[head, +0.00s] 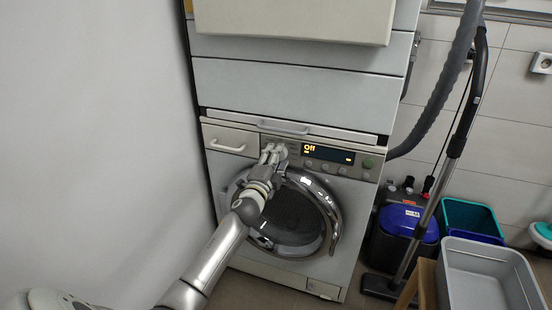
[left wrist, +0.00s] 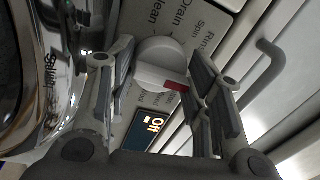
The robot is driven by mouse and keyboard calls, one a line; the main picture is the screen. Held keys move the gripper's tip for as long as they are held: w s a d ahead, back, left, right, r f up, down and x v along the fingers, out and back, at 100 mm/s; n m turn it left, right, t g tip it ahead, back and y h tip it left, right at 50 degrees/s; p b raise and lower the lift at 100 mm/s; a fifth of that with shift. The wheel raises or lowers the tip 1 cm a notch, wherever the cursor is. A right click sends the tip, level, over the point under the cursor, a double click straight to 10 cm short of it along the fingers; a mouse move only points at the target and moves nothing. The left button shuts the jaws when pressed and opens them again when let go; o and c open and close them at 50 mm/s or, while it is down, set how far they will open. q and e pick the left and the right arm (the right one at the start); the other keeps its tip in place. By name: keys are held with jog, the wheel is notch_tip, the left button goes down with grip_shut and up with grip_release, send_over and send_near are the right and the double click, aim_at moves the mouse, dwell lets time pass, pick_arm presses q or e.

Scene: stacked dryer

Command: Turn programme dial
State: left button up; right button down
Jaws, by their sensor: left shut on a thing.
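The programme dial (left wrist: 160,55) is a round white knob with a red mark on its edge. In the left wrist view it sits between the two fingers of my left gripper (left wrist: 164,74), which is shut on it. Programme names such as Drain, Spin and Rinse are printed around it. In the head view my left gripper (head: 273,149) is at the control panel and mostly hides the dial. The display (head: 328,153) to its right reads Off, and it also shows in the left wrist view (left wrist: 148,130). My right gripper is not in view.
The front-loading machine (head: 348,205) has a round door (head: 330,205) below the panel and a drawer (head: 232,143) at left. A pull-out handle (head: 283,127) lies just above. A vacuum cleaner (head: 405,222) and grey bin (head: 485,265) stand right. A white wall (head: 90,130) is left.

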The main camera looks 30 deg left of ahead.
pick_arm(q)
jog(key=shift+d+f, duration=0.1)
jog(key=shift+f, duration=0.1)
jog(key=o, duration=0.9)
jog(key=shift+o, duration=0.5)
jog(key=shift+r, duration=0.1)
jog(key=v, duration=1.2)
